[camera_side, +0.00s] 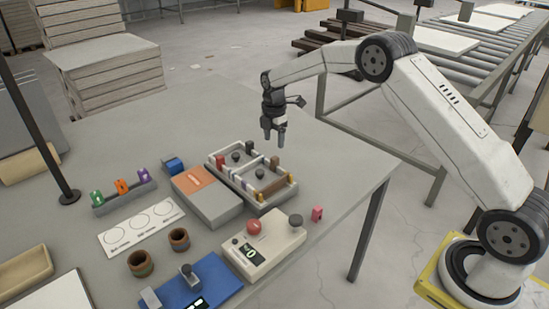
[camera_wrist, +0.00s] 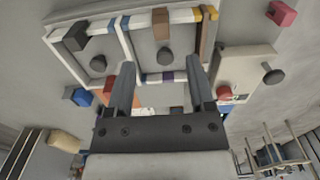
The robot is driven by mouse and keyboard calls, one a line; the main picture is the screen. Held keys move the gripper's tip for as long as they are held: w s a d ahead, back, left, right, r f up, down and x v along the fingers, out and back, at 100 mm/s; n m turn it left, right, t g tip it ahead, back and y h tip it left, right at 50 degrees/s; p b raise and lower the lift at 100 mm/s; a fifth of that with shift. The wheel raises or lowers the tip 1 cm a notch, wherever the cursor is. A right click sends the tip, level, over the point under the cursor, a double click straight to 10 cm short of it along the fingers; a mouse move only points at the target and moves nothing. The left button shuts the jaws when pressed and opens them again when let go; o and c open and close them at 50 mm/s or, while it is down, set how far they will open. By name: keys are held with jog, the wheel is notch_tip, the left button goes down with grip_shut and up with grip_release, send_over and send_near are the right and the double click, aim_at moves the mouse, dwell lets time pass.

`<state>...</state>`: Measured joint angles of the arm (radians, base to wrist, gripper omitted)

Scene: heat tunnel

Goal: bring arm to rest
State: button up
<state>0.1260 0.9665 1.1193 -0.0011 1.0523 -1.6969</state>
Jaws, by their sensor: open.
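My gripper (camera_side: 274,138) hangs in the air above the far side of the grey table (camera_side: 310,150), pointing down. It is open and nothing shows between its fingers; both fingers (camera_wrist: 161,82) also show apart in the wrist view. Below it, in the side view, is a white framed tray (camera_side: 213,158) with two compartments and dark round knobs. In the wrist view the tray frame (camera_wrist: 100,27) lies beyond the fingertips. My gripper does not touch it.
A control box with a red button (camera_side: 254,227), a pink block (camera_side: 317,213), two brown cups (camera_side: 179,239), a blue device (camera_side: 205,284) and a rack of coloured clips (camera_side: 122,190) stand nearby. The table's right side is clear.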

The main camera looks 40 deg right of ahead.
dwell(0.3)
jog(key=shift+s+a+r+m, duration=0.2)
jog(key=shift+s+r+m, duration=0.1)
jog(key=shift+s+m, duration=0.1)
jog(key=s+a+r+m+t, duration=0.1)
jog(key=s+a+m, duration=0.2)
jog(key=s+m, duration=0.5)
jog(key=s+a+r+m+t, duration=0.1)
jog(key=s+a+m, duration=0.3)
jog(key=s, duration=1.7)
jog(key=r+m, duration=0.1)
jog(key=m, duration=0.4)
jog(key=shift+s+t, duration=0.3)
jog(key=shift+s, duration=0.05)
